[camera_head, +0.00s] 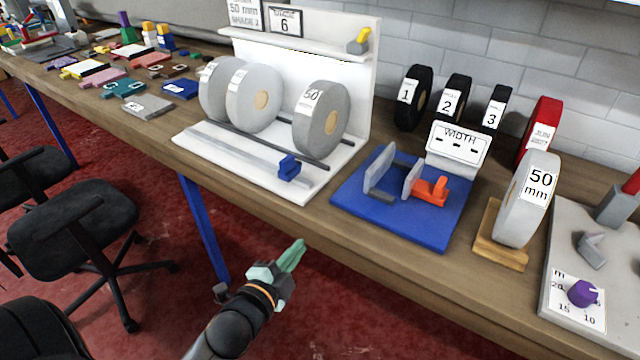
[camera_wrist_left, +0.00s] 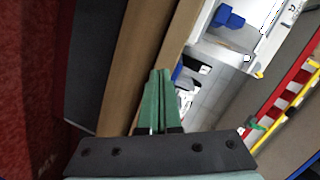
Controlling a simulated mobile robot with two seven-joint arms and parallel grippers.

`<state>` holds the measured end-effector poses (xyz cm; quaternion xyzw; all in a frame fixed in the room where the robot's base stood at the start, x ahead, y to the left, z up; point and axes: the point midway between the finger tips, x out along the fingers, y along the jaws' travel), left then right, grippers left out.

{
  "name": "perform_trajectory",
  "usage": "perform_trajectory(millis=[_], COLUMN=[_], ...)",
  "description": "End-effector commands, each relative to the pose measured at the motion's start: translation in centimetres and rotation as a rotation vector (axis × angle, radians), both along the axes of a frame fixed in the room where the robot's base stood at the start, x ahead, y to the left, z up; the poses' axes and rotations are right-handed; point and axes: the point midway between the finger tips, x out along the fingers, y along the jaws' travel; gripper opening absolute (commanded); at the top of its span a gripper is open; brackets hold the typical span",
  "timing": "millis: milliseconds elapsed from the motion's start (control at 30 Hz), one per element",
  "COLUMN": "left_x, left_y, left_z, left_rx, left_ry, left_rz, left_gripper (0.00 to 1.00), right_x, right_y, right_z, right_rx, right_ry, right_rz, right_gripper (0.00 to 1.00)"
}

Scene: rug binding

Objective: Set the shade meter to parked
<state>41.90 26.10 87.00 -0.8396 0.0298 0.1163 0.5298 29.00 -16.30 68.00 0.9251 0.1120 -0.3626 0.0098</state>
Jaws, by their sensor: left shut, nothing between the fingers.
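A white stand (camera_head: 308,62) on the bench carries a framed card reading 6 (camera_head: 286,22); its smaller heading is hard to read. A grey block with a yellow lever (camera_head: 359,40) sits on its ledge. I cannot tell for certain which part is the shade meter. A blue slider (camera_head: 288,167) sits on the rail at the stand's front. My left gripper (camera_head: 297,247) is in front of the bench edge, apart from everything, its green fingers shut and empty. The shut fingers also show in the left wrist view (camera_wrist_left: 159,88). My right gripper is not in view.
Large grey rolls (camera_head: 321,118) stand on the white stand. Right of it are a blue width gauge (camera_head: 345,198) with an orange slider (camera_head: 431,191), a 50 mm roll (camera_head: 519,215) and a purple knob (camera_head: 583,293). Numbered black rolls (camera_head: 411,105) stand behind. A chair (camera_head: 75,220) is at left.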

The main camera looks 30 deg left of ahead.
Motion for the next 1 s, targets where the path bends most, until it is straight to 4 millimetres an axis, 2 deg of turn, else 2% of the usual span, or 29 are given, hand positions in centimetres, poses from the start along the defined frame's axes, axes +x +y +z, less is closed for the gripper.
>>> perform_trajectory(millis=[100, 200, 300, 767, 867, 1000], left_x=[1.2, 1.6, 1.7, 2.1, 2.9, 5.0], left_y=[1.8, 2.8, 3.2, 3.4, 3.5, 3.8], left_z=[4.0, 6.4, 7.6, 8.0, 8.1, 8.1], left_rx=[0.237, 0.370, 0.442, 0.463, 0.463, 0.464], left_ry=[-0.101, -0.146, -0.167, -0.173, -0.173, -0.175], left_rz=[0.011, 0.027, 0.037, 0.040, 0.039, 0.040], left_gripper=[0.00, 0.00, 0.00, 0.00, 0.00, 0.00], right_x=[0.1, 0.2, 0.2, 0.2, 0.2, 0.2], right_y=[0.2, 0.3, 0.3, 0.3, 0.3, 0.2], right_z=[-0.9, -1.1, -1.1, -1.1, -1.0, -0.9], right_rx=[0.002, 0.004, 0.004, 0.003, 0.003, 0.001], right_ry=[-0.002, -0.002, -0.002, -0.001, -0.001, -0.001], right_rz=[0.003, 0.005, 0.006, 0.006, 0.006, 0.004], right_gripper=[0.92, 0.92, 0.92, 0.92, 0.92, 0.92])
